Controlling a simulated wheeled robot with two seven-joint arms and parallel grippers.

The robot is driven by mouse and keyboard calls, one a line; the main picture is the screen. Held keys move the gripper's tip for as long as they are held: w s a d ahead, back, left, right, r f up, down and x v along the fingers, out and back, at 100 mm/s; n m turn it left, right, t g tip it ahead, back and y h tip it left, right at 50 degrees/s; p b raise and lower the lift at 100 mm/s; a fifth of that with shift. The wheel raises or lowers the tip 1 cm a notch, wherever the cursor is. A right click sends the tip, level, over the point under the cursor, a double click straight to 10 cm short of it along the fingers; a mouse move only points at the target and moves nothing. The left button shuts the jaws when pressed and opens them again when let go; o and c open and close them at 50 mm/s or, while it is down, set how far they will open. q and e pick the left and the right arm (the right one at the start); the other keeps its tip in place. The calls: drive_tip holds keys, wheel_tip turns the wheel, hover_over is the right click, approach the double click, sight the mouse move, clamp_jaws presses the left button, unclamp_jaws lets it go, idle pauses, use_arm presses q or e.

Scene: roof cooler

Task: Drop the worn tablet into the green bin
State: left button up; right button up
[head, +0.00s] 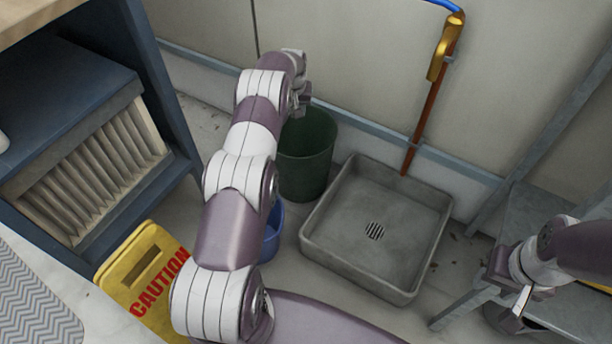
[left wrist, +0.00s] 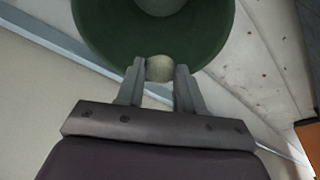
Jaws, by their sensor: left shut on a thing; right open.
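The green bin (head: 308,160) stands on the floor against the wall, left of the sink basin. My left arm reaches over it, and my left gripper (head: 301,100) is above its mouth. In the left wrist view, my left gripper (left wrist: 160,70) is shut on the worn tablet (left wrist: 159,68), a pale, roundish piece between the fingertips. The tablet is over the inside of the green bin (left wrist: 105,40), near its rim. In the head view the tablet cannot be made out. My right gripper (head: 508,298) is open and empty at the lower right.
A grey floor basin (head: 375,228) with a drain is right of the bin. A blue bucket (head: 273,232) is partly hidden behind my left arm. A yellow caution sign (head: 145,275) lies at the left, beside a blue filter cabinet (head: 75,90). A grey metal stand (head: 560,265) is at right.

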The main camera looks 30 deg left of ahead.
use_arm(q)
drive_tip(key=shift+w+a+f+b, duration=0.1)
drive_tip(key=shift+a+f+b, duration=0.05)
drive_tip(key=shift+f, duration=0.25)
drive_tip(key=shift+w+a+f+b, duration=0.1)
drive_tip(key=shift+a+f+b, duration=0.05)
drive_tip(key=shift+f, duration=0.25)
wheel_tip(320, 180, down, 5)
drive_tip(key=b, duration=0.4)
drive_tip(key=shift+f, duration=0.15)
use_arm(e)
wheel_tip(320, 180, down, 6)
drive_tip(key=shift+w+r, duration=0.1)
drive_tip(key=shift+r, duration=0.05)
use_arm(q)
drive_tip(key=o, duration=1.1)
drive_tip(key=p+v, duration=0.7)
drive_tip(key=v, duration=0.5)
drive_tip(key=shift+s+d+r, duration=0.1)
drive_tip(key=shift+d+r, duration=0.05)
drive_tip(key=shift+r, duration=0.2)
use_arm(e)
wheel_tip(320, 180, up, 7)
